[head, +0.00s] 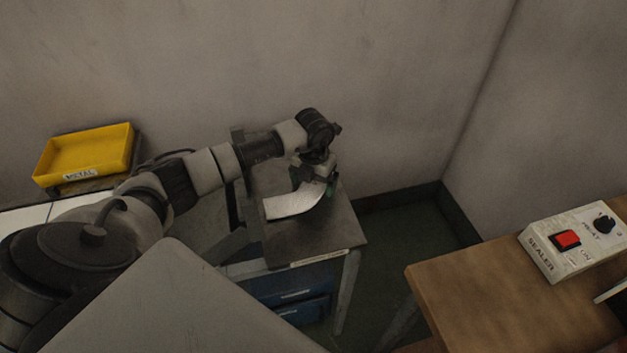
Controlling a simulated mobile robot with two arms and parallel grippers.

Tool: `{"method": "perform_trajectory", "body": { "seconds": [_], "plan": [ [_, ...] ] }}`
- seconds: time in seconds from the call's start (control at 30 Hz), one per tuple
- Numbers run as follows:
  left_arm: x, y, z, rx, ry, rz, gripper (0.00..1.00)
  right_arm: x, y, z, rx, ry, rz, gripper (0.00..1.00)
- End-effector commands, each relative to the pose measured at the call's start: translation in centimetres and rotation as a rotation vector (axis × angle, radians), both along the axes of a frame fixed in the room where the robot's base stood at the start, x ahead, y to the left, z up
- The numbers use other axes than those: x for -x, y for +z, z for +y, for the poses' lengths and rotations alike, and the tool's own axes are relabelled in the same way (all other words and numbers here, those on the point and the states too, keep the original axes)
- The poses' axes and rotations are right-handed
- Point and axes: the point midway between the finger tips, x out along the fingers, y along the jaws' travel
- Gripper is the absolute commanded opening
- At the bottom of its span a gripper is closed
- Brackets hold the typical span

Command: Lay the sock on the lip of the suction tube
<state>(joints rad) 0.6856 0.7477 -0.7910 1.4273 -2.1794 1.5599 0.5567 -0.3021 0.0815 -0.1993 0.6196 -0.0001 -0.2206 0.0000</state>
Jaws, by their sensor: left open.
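A white sock (292,204) shows on the dark top of a small metal table (338,235) against the back wall. It curves up and to the right, and its far end passes under my left gripper (315,182). The left gripper points down over that end with its jaws open, and bits of green show at its fingertips. The gripper hides the sock's far end, so I cannot tell whether they touch. I cannot make out the suction tube or its lip. My right gripper is not in view.
A yellow bin (86,156) with a label stands at the left by the wall. Blue drawers (292,294) sit under the small table. A wooden table (480,300) with a sealer box (572,246) stands at the right. Open floor (405,232) lies between the tables.

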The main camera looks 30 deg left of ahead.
Motion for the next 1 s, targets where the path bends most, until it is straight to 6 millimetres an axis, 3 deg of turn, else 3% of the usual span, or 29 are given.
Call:
{"method": "perform_trajectory", "body": {
  "seconds": [0.17,0.63,0.8,1.0],
  "plan": [
    [-0.1,1.4,0.1,-0.002,0.0,-0.005,0.91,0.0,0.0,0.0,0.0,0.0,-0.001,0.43],
    [-0.1,10.6,0.0,0.0,0.0,-0.004,0.91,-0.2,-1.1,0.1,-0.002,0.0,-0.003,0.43],
    [0.0,12.0,0.0,0.0,0.0,-0.002,0.91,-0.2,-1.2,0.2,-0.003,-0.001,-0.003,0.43],
    [0.0,12.3,0.0,0.0,0.0,-0.001,0.91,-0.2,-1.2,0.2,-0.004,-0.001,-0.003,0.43]
  ]
}}
